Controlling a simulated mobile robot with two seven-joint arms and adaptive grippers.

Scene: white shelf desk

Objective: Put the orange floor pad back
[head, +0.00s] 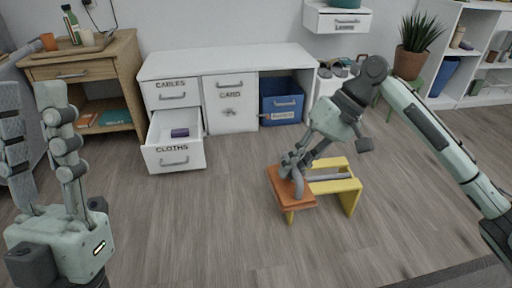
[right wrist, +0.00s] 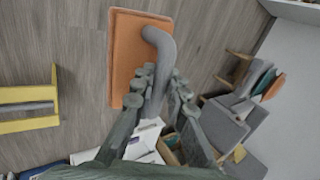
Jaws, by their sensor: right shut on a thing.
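The orange floor pad (head: 280,188) is a flat rectangle with a thick grey curved handle (head: 298,184). My right gripper (head: 292,168) is shut on that handle, and the right wrist view also shows the pad (right wrist: 125,58) and handle (right wrist: 160,48) between its fingers. In the head view the pad overlaps the left end of a low yellow frame (head: 347,198) with a grey bar. In the right wrist view the pad and the yellow frame (right wrist: 30,125) appear apart; whether they touch is unclear. My left gripper (head: 32,105) is open and empty at the left.
A white desk (head: 225,60) stands at the back with its CLOTHS drawer (head: 173,158) pulled open, holding a small purple thing (head: 180,132). A blue bin (head: 280,105) sits beneath the desk. A wooden cabinet (head: 80,75) stands left. Floor between desk and yellow frame is clear.

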